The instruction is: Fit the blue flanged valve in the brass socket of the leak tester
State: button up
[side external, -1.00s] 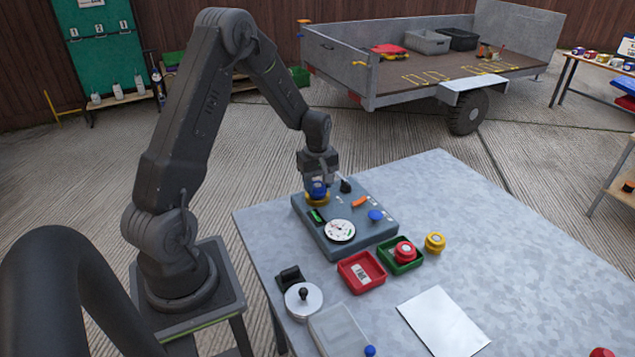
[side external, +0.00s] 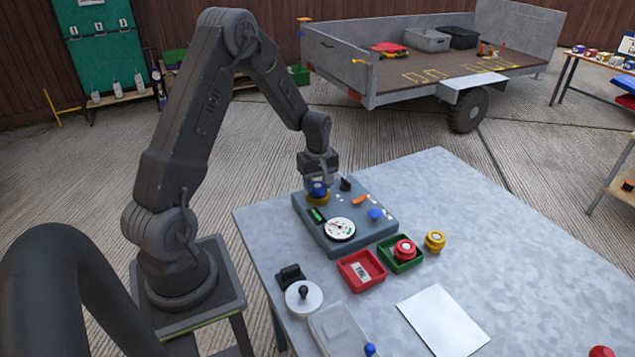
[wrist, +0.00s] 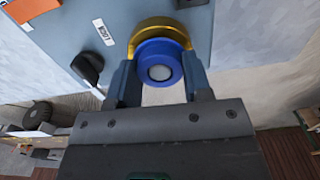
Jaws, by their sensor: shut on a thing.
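The blue flanged valve (wrist: 158,66) is between the two fingers of my gripper (wrist: 158,82) in the wrist view, and the fingers are shut on it. In the side view the valve (side external: 318,188) is at the brass socket (side external: 317,200) on the far left corner of the leak tester (side external: 345,240). The brass socket (wrist: 160,24) shows as a gold ring just beyond the valve in the wrist view. I cannot tell how deeply the valve sits in it. My gripper (side external: 319,181) is directly above the socket, pointing down.
The tester carries a dial (side external: 340,229), a black knob (side external: 346,184), an orange part (side external: 361,199) and a blue knob (side external: 376,214). A red tray (side external: 361,271) and a green tray (side external: 401,256) holding a red valve (side external: 404,250) stand in front, beside a yellow valve (side external: 435,241).

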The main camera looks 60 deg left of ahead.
jog(key=o, duration=1.5)
jog(key=shift+c, duration=0.2)
jog(key=shift+r, duration=3.5)
jog(key=s+d+r+m+t, duration=0.2)
jog(key=s+d+r+m, duration=0.2)
jog(key=d+r+m, duration=0.35)
jog(key=s+d+r+m+t, duration=0.2)
jog(key=s+d+r+m, duration=0.25)
jog(key=d+r, duration=0.55)
jog(key=s+d+m+t, duration=0.1)
jog(key=s+d+m, duration=0.4)
jog(key=s+d, duration=0.2)
jog(key=shift+s+r+m+t, duration=0.25)
jog(key=shift+s+m+t, duration=0.05)
jog(key=shift+s, duration=0.55)
